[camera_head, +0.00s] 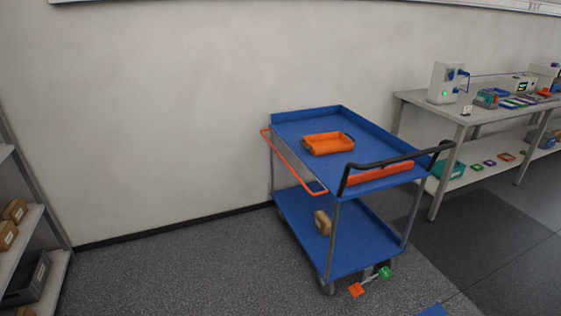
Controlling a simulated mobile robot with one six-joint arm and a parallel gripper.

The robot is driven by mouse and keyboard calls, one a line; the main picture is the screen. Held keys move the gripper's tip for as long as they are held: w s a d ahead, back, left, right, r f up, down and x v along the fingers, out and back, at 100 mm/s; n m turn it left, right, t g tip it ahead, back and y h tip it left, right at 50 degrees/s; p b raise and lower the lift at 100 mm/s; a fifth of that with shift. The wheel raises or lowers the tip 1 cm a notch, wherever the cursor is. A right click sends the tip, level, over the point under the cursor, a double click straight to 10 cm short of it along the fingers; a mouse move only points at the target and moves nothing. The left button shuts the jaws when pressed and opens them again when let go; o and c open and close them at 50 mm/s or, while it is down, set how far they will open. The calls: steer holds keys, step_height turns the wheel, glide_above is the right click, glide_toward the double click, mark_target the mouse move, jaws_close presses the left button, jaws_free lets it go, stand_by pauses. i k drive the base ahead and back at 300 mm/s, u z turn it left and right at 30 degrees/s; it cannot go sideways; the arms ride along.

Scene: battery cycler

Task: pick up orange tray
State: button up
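The orange tray (328,144) lies on the blue top shelf of a two-level cart (297,128). It is a shallow rectangular tray with dark handles at its two ends. Nothing seems to lie in it, as far as its small size lets me tell. It sits near the middle of the shelf, clear of the rims. My gripper is not in view.
The cart has a black push handle (398,161) at right and an orange bar (290,163) at left. A brown box (322,222) is on its lower shelf. A workbench (424,99) stands at right, shelving (30,217) at left.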

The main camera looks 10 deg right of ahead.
mark_target(332, 142)
steer(key=u, duration=1.45)
steer(key=k, duration=0.1)
steer(key=z, duration=2.85)
steer(key=i, duration=1.35)
steer(key=u, duration=0.25)
